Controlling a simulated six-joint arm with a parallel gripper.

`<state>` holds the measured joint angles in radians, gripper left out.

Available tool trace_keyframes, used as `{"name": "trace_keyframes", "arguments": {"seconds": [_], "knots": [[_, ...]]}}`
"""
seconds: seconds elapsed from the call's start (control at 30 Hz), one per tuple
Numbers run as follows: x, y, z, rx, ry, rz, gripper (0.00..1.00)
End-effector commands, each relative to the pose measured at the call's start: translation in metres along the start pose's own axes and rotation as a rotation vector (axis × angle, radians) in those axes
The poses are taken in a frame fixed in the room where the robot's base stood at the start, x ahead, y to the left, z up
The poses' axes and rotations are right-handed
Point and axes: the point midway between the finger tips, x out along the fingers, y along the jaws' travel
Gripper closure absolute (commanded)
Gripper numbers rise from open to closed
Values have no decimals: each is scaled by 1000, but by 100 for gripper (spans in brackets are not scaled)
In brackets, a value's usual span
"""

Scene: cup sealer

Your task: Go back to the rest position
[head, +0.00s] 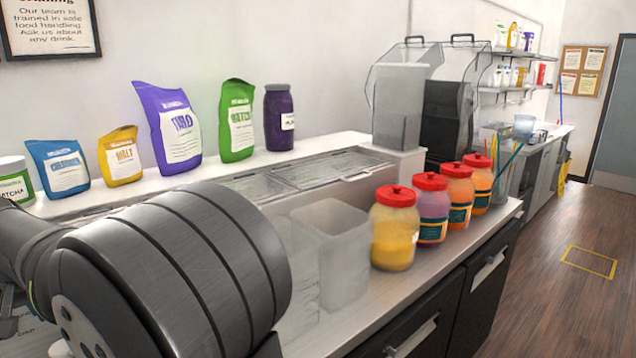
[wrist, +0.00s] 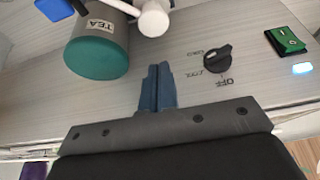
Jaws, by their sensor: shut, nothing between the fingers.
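My gripper (wrist: 157,88) shows in the wrist view with its two blue-grey fingers pressed together and nothing between them. It is over a light grey panel (wrist: 125,100) with a black rotary knob (wrist: 217,58) to the right of the fingertips. A green rocker switch (wrist: 288,41) and a small lit light (wrist: 303,68) are farther right. In the head view a large dark grey link of my arm fills the lower left, and the gripper is not seen there.
A teal-ended container marked TEA (wrist: 97,55) is close to the fingers' upper left. In the head view, red-lidded jars (head: 394,230) and a translucent square container (head: 342,250) stand on the counter. Colourful pouches (head: 168,130) line the back ledge. Open floor (head: 560,290) lies at right.

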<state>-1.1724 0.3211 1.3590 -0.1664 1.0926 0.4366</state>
Motion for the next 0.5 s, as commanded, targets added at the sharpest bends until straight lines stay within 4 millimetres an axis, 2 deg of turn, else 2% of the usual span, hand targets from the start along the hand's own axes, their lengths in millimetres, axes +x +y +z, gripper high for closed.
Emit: {"name": "trace_keyframes", "arguments": {"seconds": [0.3,0.5], "knots": [[44,0,20,-1,-4,2,100],[59,0,25,-1,-2,1,100]]}}
